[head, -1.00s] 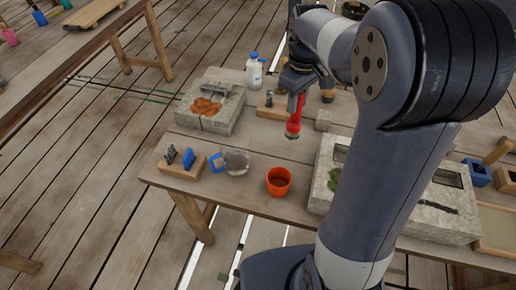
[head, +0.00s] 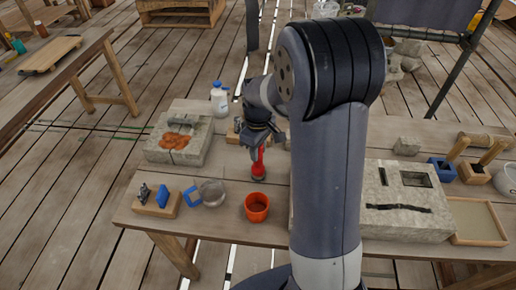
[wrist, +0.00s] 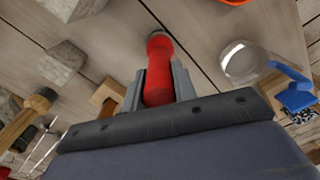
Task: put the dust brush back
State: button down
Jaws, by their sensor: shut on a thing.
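My gripper (head: 262,146) is shut on a red-handled tool, which looks like the dust brush (head: 258,168). It hangs upright, head down, over or at the table behind the orange pot; I cannot tell if it touches the table. In the wrist view the red brush (wrist: 158,70) sits between the two grey fingers, its far end a dull grey-brown. The wooden table (head: 215,228) is below it.
An orange pot (head: 257,207) stands just in front of the brush. A clear jug with blue handle (head: 210,193) and a wooden rack (head: 157,203) are to the left. A stone block with orange stuff (head: 178,140) and a white bottle (head: 219,100) stand behind. A stone block with recesses (head: 405,205) is right.

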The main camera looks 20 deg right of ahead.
jog(key=shift+f, duration=0.2)
jog(key=c, duration=1.1)
grip_release()
jog(key=shift+r, duration=0.1)
jog(key=shift+c, duration=0.2)
notch_tip(320, 180, up, 12)
jog(key=shift+r, duration=0.2)
jog(key=shift+f, duration=0.15)
